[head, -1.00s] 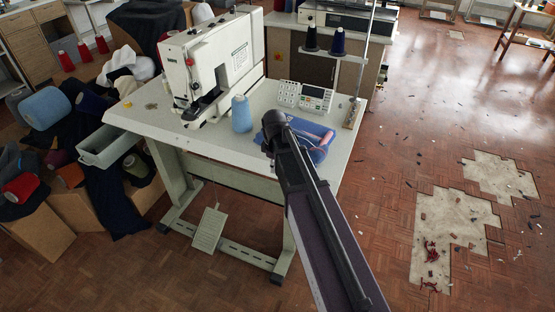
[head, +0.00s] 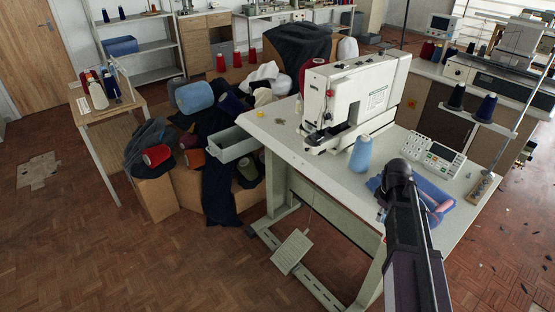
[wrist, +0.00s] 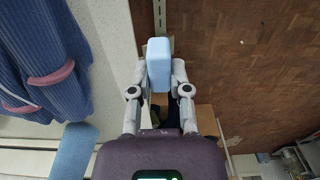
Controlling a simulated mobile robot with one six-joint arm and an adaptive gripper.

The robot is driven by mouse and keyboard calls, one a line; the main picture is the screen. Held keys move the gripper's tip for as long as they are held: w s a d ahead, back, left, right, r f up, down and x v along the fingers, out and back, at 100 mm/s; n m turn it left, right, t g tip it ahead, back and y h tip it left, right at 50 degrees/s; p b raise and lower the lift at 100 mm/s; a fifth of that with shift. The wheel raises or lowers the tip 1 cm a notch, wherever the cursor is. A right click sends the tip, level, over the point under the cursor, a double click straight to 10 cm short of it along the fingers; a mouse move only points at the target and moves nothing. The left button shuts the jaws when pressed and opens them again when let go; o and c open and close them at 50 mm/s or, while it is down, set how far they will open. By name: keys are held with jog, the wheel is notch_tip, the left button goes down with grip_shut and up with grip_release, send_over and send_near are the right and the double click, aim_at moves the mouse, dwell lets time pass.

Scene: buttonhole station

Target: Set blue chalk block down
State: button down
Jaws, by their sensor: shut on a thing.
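The blue chalk block (wrist: 159,62) is a light blue, upright-looking slab in the wrist view. My gripper (wrist: 160,74) is shut on it, with one grey finger on each side. In the wrist view the block overlaps the edge of the pale table (wrist: 114,30), with floor behind it; I cannot tell its height. In the head view the end of my arm is over the right part of the table (head: 310,162), and it hides the gripper and the block.
A folded blue cloth (wrist: 40,60) with pink pieces lies on the table beside the gripper. A blue thread cone (head: 361,154), a white sewing machine (head: 355,95) and a keypad panel (head: 434,154) stand nearby. The front left of the tabletop is mostly clear.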

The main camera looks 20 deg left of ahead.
jog(key=shift+r+p, duration=1.9)
jog(key=shift+r, duration=0.4)
jog(key=shift+a, duration=0.1)
